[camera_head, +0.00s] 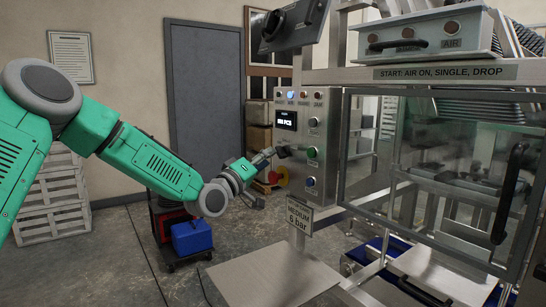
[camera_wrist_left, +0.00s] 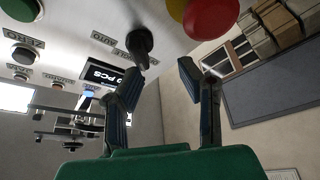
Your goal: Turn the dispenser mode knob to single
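The mode knob (camera_wrist_left: 140,42) is a black knob on the dispenser's grey control panel (camera_head: 292,189), with small labels around it, one reading AUTO. Its setting is too small to tell. My left gripper (camera_wrist_left: 160,78) is open and empty in the left wrist view. Its fingertips stand just short of the knob, which lies nearer the left finger. I cannot tell whether that finger touches it. In the head view my left gripper (camera_head: 267,156) is at the panel's left edge and partly hides the knob area. My right gripper is not in view.
A red button (camera_wrist_left: 210,16) on a yellow base sits close to the right finger. The PCS display (camera_head: 286,120), a green button (camera_head: 312,153) and a blue button (camera_head: 310,182) are on the panel. A glazed guard (camera_head: 440,150) stands right. A cart with a blue box (camera_head: 192,237) is behind.

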